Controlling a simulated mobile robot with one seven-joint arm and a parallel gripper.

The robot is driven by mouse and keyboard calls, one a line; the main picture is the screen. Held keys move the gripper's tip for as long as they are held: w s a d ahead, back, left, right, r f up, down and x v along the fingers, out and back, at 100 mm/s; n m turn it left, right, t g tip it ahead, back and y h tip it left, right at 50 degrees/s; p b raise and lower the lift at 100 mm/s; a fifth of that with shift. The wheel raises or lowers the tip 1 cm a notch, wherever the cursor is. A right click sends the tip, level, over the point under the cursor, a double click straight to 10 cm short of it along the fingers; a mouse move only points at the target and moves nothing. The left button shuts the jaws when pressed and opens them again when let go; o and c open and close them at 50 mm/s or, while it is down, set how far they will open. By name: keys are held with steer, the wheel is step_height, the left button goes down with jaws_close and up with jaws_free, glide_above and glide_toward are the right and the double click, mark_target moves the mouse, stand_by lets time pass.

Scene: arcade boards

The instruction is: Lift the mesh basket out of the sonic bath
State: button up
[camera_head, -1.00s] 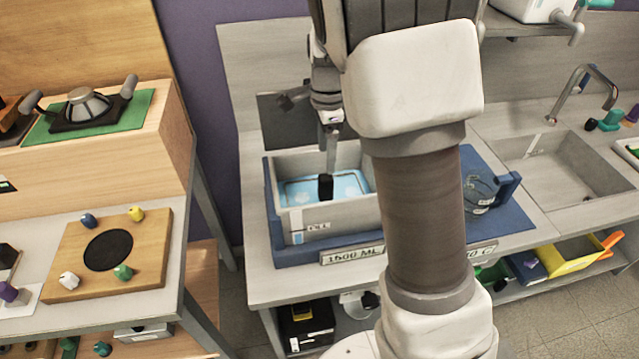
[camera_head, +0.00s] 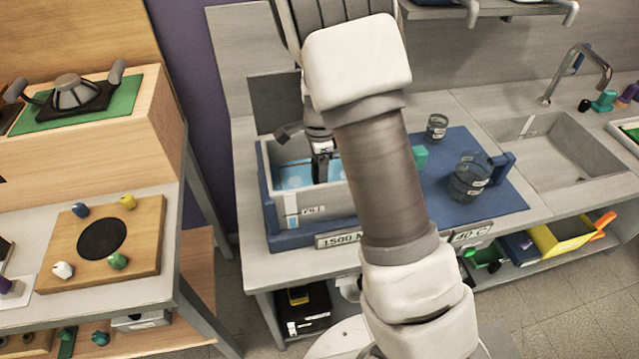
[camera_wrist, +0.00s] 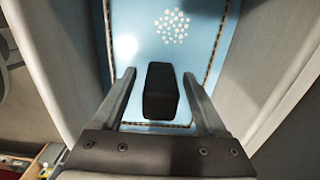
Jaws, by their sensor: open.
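The sonic bath (camera_head: 305,208) is a grey open-topped tank in a blue surround on the bench, with light blue inside. The mesh basket (camera_wrist: 112,108) is inside it; its thin dark edges show in the wrist view. Its black upright handle (camera_wrist: 160,92) stands between my fingers, and also shows in the head view (camera_head: 320,172). My gripper (camera_wrist: 159,76) is open, pointing down over the bath, one finger on each side of the handle. A gap shows on both sides of it. My arm hides the bath's right end in the head view.
Glass vessels (camera_head: 468,178) and a smaller glass (camera_head: 436,127) stand on a blue mat (camera_head: 505,203) right of my arm. A sink with a tap (camera_head: 575,75) is farther right. A wooden board (camera_head: 140,240) with coloured knobs is on the left bench.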

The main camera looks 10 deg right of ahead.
steer(key=shift+f, duration=0.15)
jaws_close()
stand_by(0.5)
